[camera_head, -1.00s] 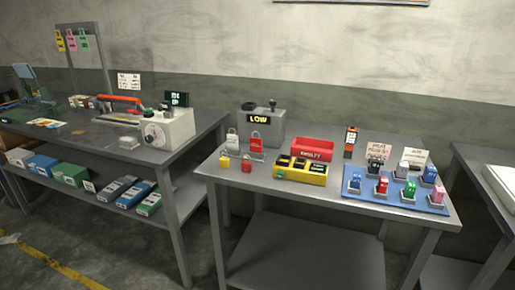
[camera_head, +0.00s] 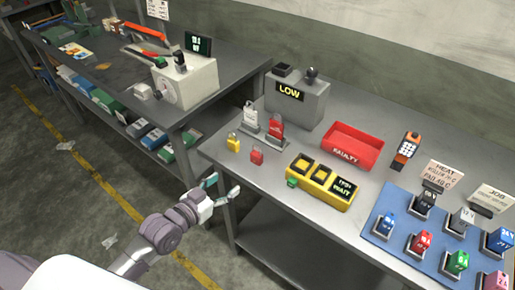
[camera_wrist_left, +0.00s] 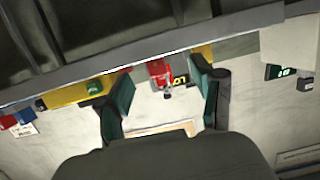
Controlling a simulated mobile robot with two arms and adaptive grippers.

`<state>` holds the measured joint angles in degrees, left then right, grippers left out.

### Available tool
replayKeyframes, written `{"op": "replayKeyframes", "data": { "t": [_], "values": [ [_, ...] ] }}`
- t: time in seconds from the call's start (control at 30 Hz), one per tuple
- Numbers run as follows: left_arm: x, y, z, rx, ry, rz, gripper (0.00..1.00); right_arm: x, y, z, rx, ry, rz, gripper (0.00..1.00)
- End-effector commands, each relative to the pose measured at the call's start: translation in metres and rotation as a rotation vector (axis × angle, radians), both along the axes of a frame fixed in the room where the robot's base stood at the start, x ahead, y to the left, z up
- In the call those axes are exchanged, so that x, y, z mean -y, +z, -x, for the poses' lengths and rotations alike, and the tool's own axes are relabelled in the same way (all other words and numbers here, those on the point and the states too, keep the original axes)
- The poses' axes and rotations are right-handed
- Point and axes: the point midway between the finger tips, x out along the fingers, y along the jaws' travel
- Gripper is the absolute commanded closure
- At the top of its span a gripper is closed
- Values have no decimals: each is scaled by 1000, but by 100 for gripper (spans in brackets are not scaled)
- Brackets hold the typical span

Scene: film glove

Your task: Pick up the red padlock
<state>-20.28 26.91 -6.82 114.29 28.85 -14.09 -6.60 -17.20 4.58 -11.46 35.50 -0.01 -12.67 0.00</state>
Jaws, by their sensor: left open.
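A small red padlock (camera_head: 257,156) sits near the front edge of the middle table, right of a small yellow padlock (camera_head: 234,142). Behind them a larger red lock-shaped piece (camera_head: 275,127) and a white one (camera_head: 250,117) stand on grey bases. My left gripper (camera_head: 222,187) is open and empty, in front of the table's front edge and below the padlocks in the head view. In the left wrist view, a red item (camera_wrist_left: 159,72) shows between the open fingers; I cannot tell which red lock it is. My right gripper is not in view.
The table (camera_head: 222,152) holds a yellow device (camera_head: 320,181), a grey box marked LOW (camera_head: 297,98), a red FAULTY bin (camera_head: 352,146), an orange handheld device (camera_head: 406,148) and a blue mat (camera_head: 380,236) with several colored items. A second bench (camera_head: 120,75) stands left.

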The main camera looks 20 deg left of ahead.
Motion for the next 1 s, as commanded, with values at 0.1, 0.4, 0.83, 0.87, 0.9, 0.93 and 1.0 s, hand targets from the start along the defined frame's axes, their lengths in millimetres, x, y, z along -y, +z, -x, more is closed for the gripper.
{"op": "replayKeyframes", "data": {
  "t": [0.1,0.4,0.83,0.87,0.9,0.93,1.0],
  "values": [
    [10,33,-1,47,-29,15,33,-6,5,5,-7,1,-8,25],
    [29,31,-49,60,-33,20,33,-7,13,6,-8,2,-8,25],
    [46,22,-90,59,-33,20,33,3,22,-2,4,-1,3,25],
    [48,21,-94,58,-33,19,33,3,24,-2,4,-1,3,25],
    [50,20,-99,58,-33,19,33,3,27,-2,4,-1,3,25],
    [52,19,-103,57,-34,19,33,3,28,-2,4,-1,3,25],
    [56,16,-112,59,-33,20,33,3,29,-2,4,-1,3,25]
  ]
}}
